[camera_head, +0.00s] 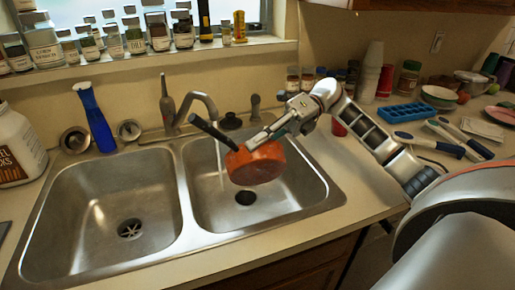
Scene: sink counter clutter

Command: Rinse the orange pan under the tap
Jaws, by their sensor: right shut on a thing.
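The orange pan (257,166) is held tilted over the right sink basin (300,188), with its dark handle (215,133) pointing up and to the left. My right gripper (258,138) is shut on the pan near its upper rim. The tap (195,105) stands behind the basins, and a thin stream of water (220,165) falls from it, just left of the pan. I cannot tell whether the water touches the pan. My left gripper is not in view.
The left basin (100,195) is empty. Spice jars line the windowsill (150,60). A blue ice tray (401,113), brushes and stacked cups crowd the right counter.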

